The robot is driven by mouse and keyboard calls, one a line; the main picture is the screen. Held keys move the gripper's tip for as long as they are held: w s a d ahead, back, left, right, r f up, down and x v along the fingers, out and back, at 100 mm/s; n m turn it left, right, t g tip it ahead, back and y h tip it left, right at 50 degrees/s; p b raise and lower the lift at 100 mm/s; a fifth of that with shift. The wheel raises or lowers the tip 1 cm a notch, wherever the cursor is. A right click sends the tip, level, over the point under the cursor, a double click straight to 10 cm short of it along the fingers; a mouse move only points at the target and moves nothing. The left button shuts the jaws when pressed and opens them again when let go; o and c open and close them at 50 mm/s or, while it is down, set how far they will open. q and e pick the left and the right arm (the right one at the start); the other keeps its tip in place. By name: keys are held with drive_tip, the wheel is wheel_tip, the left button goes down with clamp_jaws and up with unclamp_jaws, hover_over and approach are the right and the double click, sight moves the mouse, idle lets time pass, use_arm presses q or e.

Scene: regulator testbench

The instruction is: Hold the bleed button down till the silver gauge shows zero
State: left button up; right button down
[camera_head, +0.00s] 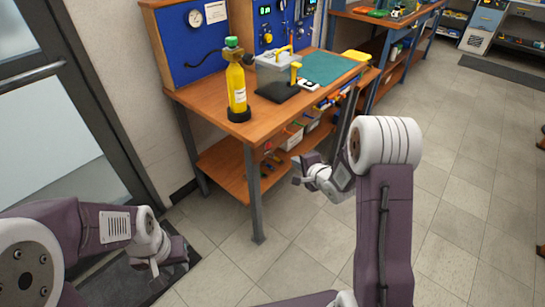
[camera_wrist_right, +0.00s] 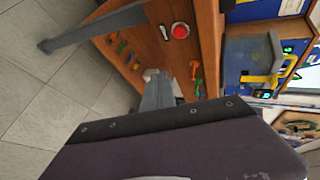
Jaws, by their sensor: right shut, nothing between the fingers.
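A round white-faced gauge with a silver rim (camera_head: 195,18) is on the blue panel at the back left of the bench; its needle is too small to read. A yellow bottle with a green top (camera_head: 237,85) stands upright at the bench's front left corner. A grey fixture with yellow handles (camera_head: 278,65) stands behind it on a dark base.
The wooden bench (camera_head: 205,95) has a lower shelf with bins and small tools. In the right wrist view, a red round thing (camera_wrist_right: 180,31) shows against wood. A glass door (camera_head: 45,110) is at the left. The floor (camera_head: 455,215) is clear at the right.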

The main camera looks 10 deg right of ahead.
sight(268, 145)
drive_tip(key=shift+d+f, duration=0.2)
drive_tip(key=w+a, duration=0.5)
drive_tip(key=w, duration=0.2)
drive_tip(key=shift+a+b, duration=0.25)
drive_tip(key=shift+b, duration=0.15)
idle(2.0)
drive_tip(key=shift+w+a, duration=0.25)
drive_tip(key=shift+w, duration=0.05)
drive_tip(key=shift+w+a+p, duration=0.3)
drive_tip(key=shift+w+p, duration=0.05)
drive_tip(key=shift+p, duration=0.05)
idle(4.0)
